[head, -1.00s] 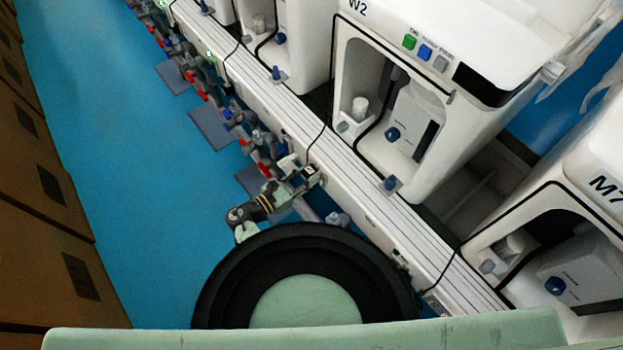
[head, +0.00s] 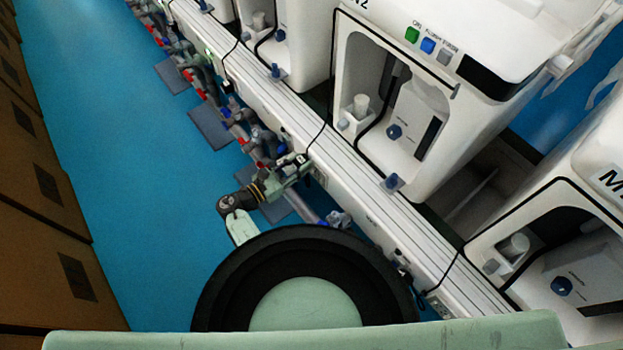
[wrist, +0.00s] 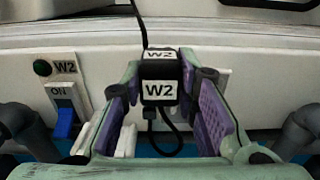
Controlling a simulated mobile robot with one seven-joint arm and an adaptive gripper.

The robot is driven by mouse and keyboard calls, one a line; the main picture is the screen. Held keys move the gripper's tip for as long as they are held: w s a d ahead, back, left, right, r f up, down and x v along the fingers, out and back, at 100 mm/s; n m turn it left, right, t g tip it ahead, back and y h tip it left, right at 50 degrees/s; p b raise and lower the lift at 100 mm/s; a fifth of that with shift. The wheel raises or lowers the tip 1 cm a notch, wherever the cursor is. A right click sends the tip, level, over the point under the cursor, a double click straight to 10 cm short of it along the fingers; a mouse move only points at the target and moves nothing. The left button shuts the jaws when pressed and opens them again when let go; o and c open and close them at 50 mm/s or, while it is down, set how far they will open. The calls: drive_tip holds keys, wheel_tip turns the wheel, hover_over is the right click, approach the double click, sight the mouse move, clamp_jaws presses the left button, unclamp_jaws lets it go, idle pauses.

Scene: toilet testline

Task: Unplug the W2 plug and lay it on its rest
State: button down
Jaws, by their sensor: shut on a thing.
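The W2 plug (wrist: 160,92) is a black block with white "W2" labels, in the middle of the wrist view. My gripper (wrist: 166,75) is shut on it, with a purple-padded finger on each side. A black cord rises above the plug and a loop hangs below it. A pale socket plate (wrist: 222,82) shows partly behind the right finger. The plug's far side is hidden, so I cannot tell whether it touches the socket. In the head view my gripper (head: 300,164) is beside the white rail's front face, and the plug is too small to make out.
Grey pipes stand close at both lower sides. The W2 machine (head: 440,110) stands behind the rail (head: 350,172). The blue floor (head: 120,190) is open at left.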

drive_tip(key=shift+w+a+b, duration=0.7)
drive_tip(key=shift+w+a, duration=0.05)
drive_tip(key=shift+w, duration=0.3)
drive_tip(key=shift+w+a+b, duration=0.7)
drive_tip(key=shift+w+a, duration=0.05)
drive_tip(key=shift+w, duration=0.25)
drive_tip(key=shift+w+a, duration=0.25)
drive_tip(key=shift+w, duration=0.1)
drive_tip(key=shift+f+b, duration=1.75)
drive_tip(key=shift+f, duration=0.45)
drive_tip(key=c, duration=1.2)
unclamp_jaws()
